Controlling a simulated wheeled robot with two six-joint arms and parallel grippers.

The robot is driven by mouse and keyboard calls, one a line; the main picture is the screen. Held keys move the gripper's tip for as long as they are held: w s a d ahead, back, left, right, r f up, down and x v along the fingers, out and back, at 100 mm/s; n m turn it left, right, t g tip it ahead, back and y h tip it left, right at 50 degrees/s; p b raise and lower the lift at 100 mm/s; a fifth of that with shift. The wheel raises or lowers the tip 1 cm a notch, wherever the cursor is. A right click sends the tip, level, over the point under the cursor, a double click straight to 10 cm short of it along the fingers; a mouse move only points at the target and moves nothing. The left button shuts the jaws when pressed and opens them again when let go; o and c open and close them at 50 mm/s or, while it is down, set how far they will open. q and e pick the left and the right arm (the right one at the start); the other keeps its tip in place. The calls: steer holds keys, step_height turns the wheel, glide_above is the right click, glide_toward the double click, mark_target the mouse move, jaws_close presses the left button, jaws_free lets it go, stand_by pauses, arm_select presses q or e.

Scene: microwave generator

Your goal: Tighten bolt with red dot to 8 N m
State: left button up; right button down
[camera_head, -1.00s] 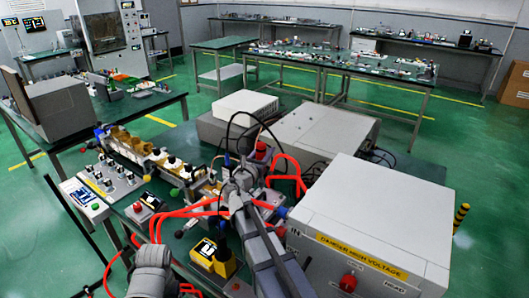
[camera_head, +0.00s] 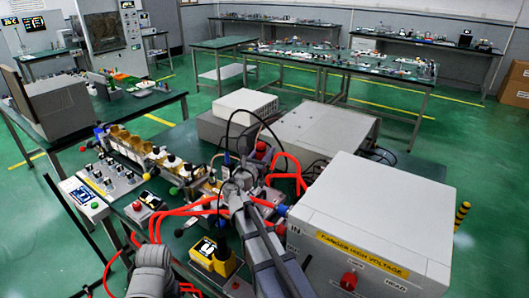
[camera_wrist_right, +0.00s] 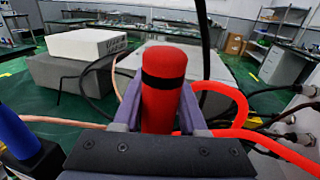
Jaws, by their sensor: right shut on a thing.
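My right gripper (camera_wrist_right: 160,112) is shut on an upright red cylindrical handle (camera_wrist_right: 164,78) with a black band, one finger on each side. The handle's lower end is hidden behind the gripper body. In the head view my right gripper (camera_head: 240,178) is over the middle of the crowded bench. A red cap (camera_head: 262,150) shows just behind it, and looks like the same handle. A blue handle (camera_wrist_right: 14,132) in a black base stands to the left in the right wrist view. I cannot make out a bolt with a red dot. My left gripper is not in view.
A large white high-voltage box (camera_head: 372,225) stands close to the right of my right arm. Red hoses (camera_head: 285,170) loop beside the gripper. A yellow meter (camera_head: 213,258) and a switch panel (camera_head: 105,180) are to the left. Grey boxes (camera_head: 325,130) stand behind.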

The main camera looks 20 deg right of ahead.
steer(key=shift+f+b, duration=0.5)
steer(key=shift+f, duration=0.05)
stand_by(1.1)
steer(key=shift+r, duration=0.1)
stand_by(1.1)
